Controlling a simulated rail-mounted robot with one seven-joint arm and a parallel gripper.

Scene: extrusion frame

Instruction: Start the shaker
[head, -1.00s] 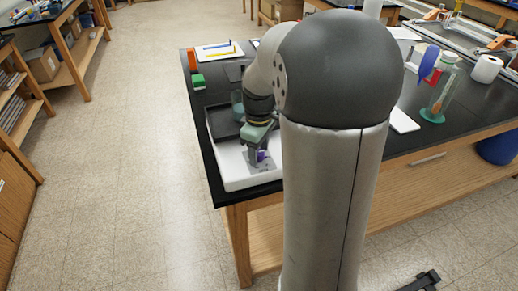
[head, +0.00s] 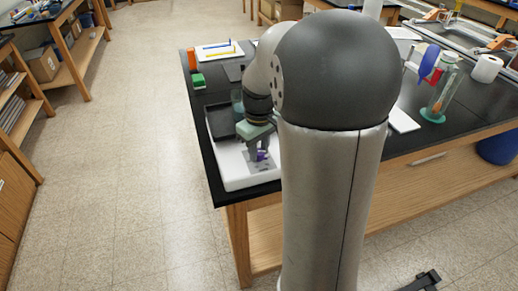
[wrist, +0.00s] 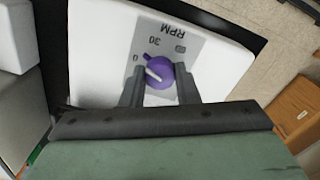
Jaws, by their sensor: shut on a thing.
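The shaker (head: 233,172) is a white box with a dark tray (head: 222,122) on top, at the near-left corner of the black bench. Its grey panel (wrist: 182,50) reads "RPM", "30" and "0" in the wrist view. A purple knob (wrist: 161,74) with a pointed tab and a white line sits on the panel; it also shows in the head view (head: 261,155). The tab points to the upper left, between "0" and "30". My gripper (wrist: 160,82) is shut on the knob, one finger on each side. It also shows in the head view (head: 259,151).
A green block (head: 198,80) and an orange bottle (head: 192,59) stand behind the shaker. My arm hides the bench's middle. Floor left of the bench is clear.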

